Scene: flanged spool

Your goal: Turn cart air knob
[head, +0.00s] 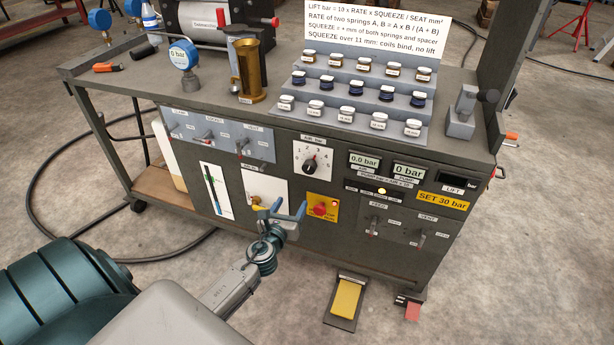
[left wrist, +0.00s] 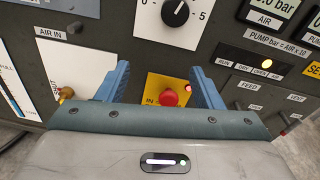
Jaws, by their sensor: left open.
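The air knob (head: 311,162) is a round black dial with a pale pointer on a white numbered plate, high on the front panel of the cart. In the left wrist view the knob (left wrist: 175,12) is at the top edge, partly cut off, beyond the fingertips. My left gripper (head: 284,209) is open and empty in front of the panel, below and left of the knob, with blue fingers. In the left wrist view the gripper (left wrist: 158,82) has its fingers apart, with the red button (left wrist: 168,98) seen between them. My right gripper is not in view.
The red button sits on a yellow plate (head: 333,207) below the knob. A brass fitting (head: 256,199) is on a white plate left of it. Digital displays (head: 364,160), FEED and VENT levers are to the right. A yellow pedal (head: 345,300) is on the floor.

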